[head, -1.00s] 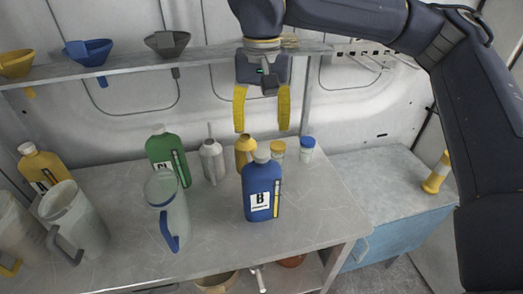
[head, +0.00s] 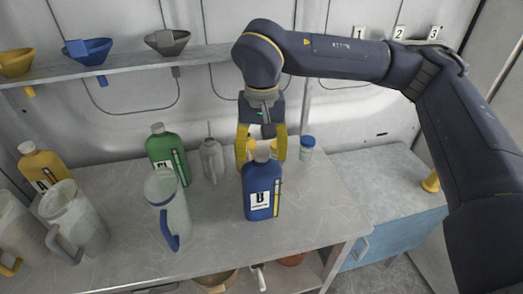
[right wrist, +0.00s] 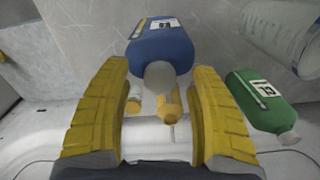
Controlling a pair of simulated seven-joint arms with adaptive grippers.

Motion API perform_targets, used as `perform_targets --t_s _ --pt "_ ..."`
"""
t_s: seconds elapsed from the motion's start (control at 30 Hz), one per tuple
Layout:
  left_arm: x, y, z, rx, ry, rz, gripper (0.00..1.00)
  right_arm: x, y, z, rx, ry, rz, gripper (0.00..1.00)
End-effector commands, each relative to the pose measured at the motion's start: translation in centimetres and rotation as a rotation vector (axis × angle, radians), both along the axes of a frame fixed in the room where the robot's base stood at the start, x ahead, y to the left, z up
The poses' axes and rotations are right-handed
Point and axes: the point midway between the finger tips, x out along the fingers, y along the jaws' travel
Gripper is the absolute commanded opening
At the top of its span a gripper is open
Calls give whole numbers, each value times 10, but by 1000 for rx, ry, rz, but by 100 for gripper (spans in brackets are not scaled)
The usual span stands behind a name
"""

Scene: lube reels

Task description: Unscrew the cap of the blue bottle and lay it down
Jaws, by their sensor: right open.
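The blue bottle (head: 257,190), with a "B" label, stands upright on the bench, its grey cap (head: 263,152) on its top. In the right wrist view the blue bottle (right wrist: 160,50) and its pale cap (right wrist: 159,75) show ahead, between the finger lines. My right gripper (head: 261,158) is open, pointing down around the cap in the head view. In its wrist view the two yellow fingers (right wrist: 160,100) are spread with a gap on each side of the cap, and I see no contact. My left gripper is not in view.
A green bottle (head: 168,153), a grey can (head: 212,160) and a blue-lidded jar (head: 307,147) stand near the blue bottle. A clear jug (head: 165,195) is to its left. Funnels sit on the shelf (head: 130,67) above. The bench front (head: 215,243) is clear.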

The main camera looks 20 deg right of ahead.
Motion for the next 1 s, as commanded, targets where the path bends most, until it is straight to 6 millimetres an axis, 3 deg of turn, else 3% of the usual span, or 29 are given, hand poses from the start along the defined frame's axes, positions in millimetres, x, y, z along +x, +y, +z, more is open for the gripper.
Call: perform_targets --t_s 0.13,0.63,0.83,1.0 --pt "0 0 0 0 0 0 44 0 0 0 0 0 0 61" --pt "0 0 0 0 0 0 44 0 0 0 0 0 0 4" --pt "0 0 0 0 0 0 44 0 0 0 -1 0 24 4" --pt "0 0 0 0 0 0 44 0 0 1 -1 -1 195 4"
